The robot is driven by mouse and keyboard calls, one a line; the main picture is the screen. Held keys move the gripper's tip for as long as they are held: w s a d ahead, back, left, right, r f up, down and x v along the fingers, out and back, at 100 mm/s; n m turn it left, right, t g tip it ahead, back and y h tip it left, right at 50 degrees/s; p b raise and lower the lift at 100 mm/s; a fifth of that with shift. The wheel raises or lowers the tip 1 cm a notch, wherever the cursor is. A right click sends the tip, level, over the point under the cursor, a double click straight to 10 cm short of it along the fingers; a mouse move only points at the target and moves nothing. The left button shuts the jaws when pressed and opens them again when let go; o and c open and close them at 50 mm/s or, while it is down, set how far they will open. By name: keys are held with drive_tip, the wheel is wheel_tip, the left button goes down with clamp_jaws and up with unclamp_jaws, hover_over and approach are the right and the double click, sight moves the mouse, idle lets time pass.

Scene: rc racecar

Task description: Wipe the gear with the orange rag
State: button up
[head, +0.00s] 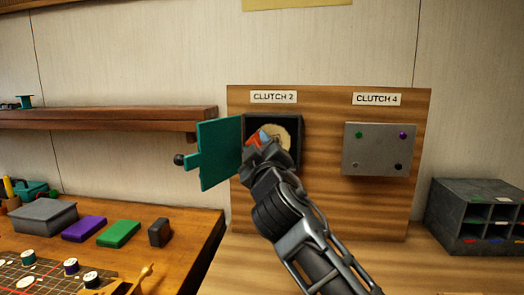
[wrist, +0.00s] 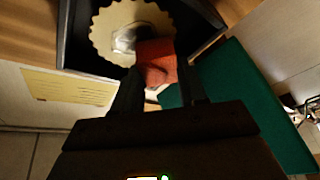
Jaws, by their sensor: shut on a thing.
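The gear (head: 291,140) is a cream, toothed disc inside the dark open box under the CLUTCH 2 label. In the wrist view the gear (wrist: 110,38) shows a greyish shiny patch near its middle. My gripper (head: 262,147) reaches into the box opening and is shut on the orange rag (head: 254,139). In the wrist view the rag (wrist: 157,62) sits between my fingertips (wrist: 155,80) and overlaps the gear's edge. I cannot tell whether it touches the gear. My gripper hides part of the box in the head view.
The box's green door (head: 220,155) stands open to the left, close beside my gripper. A grey CLUTCH 4 panel (head: 379,150) is to the right on the wooden board (head: 333,200). A wooden shelf (head: 100,118) juts out at left. A grey organizer (head: 478,216) stands at right.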

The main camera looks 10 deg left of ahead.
sight(211, 151)
drive_tip(key=shift+s+a+r, duration=0.1)
drive_tip(key=shift+s+a, duration=0.05)
drive_tip(key=shift+a, duration=0.05)
drive_tip(key=shift+d+p, duration=1.55)
drive_tip(key=shift+d, duration=1.65)
drive_tip(key=a+b, duration=0.3)
drive_tip(key=a, duration=0.3)
drive_tip(key=shift+a+b, duration=0.25)
drive_tip(key=shift+b, duration=0.1)
drive_tip(key=shift+s+a+y+p, duration=0.2)
drive_tip(key=shift+s+p, duration=0.05)
drive_tip(key=shift+s, duration=0.35)
drive_tip(key=shift+s+a+y+p, duration=0.15)
drive_tip(key=shift+s+y+p, duration=0.1)
drive_tip(key=shift+s, duration=0.35)
drive_tip(key=shift+s+d+h+p, duration=0.15)
drive_tip(key=shift+s+p, duration=0.1)
drive_tip(key=shift+s, duration=0.65)
drive_tip(key=shift+s+d+h+p, duration=0.1)
drive_tip(key=shift+s+p, duration=0.1)
drive_tip(key=shift+s, duration=0.65)
